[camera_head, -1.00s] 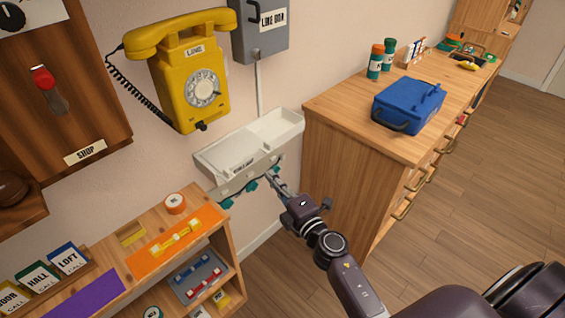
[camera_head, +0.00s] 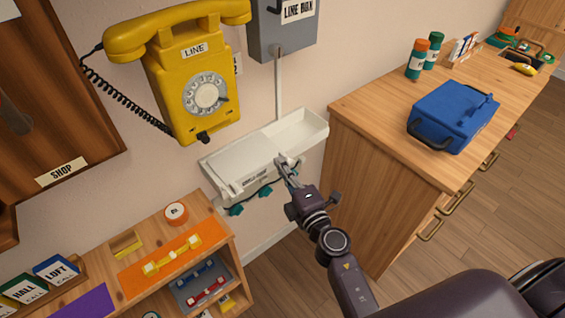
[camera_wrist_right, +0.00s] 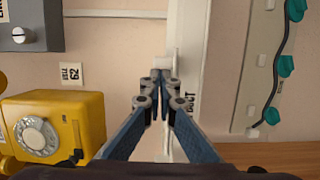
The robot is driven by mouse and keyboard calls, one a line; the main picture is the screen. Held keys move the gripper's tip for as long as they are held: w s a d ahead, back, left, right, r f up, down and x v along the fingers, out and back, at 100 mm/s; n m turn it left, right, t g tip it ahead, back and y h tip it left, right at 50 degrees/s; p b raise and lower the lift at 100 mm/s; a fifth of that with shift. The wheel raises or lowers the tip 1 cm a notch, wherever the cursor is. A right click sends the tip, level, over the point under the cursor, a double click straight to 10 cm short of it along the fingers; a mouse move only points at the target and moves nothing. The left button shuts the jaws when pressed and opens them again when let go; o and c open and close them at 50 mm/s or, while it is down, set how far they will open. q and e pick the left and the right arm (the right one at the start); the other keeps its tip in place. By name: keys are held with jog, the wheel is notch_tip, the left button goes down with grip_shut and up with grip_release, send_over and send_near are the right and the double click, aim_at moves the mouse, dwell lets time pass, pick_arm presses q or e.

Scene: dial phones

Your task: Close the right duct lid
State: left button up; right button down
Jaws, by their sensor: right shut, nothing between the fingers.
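The white duct (camera_head: 313,128) is fixed to the wall below the yellow phone. Its left part has a flat lid (camera_head: 240,160) lying over it; its right part is an open trough. I cannot make out the right lid clearly. My right gripper (camera_head: 285,163) is shut and empty, its tips at the duct's front edge near the middle. In the right wrist view the closed fingertips (camera_wrist_right: 161,76) are in front of the pale duct (camera_wrist_right: 193,65) beside its lettering; contact cannot be told. My left gripper is not in view.
A cable with teal clips (camera_head: 237,209) runs below the duct. The yellow phone (camera_head: 187,80) and grey line box (camera_head: 283,30) are above. A wooden cabinet (camera_head: 372,190) stands close on the right, a low shelf (camera_head: 207,213) at lower left.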

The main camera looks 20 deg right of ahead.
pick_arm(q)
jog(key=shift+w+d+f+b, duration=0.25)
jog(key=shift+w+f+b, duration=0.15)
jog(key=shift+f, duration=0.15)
pick_arm(e)
jog(key=w+d, duration=0.3)
jog(key=d, duration=0.5)
jog(key=w+d, duration=0.3)
jog(key=d, duration=0.6)
jog(key=shift+w+d+r, duration=0.15)
jog(key=shift+w+d, duration=0.15)
jog(key=shift+w, duration=0.05)
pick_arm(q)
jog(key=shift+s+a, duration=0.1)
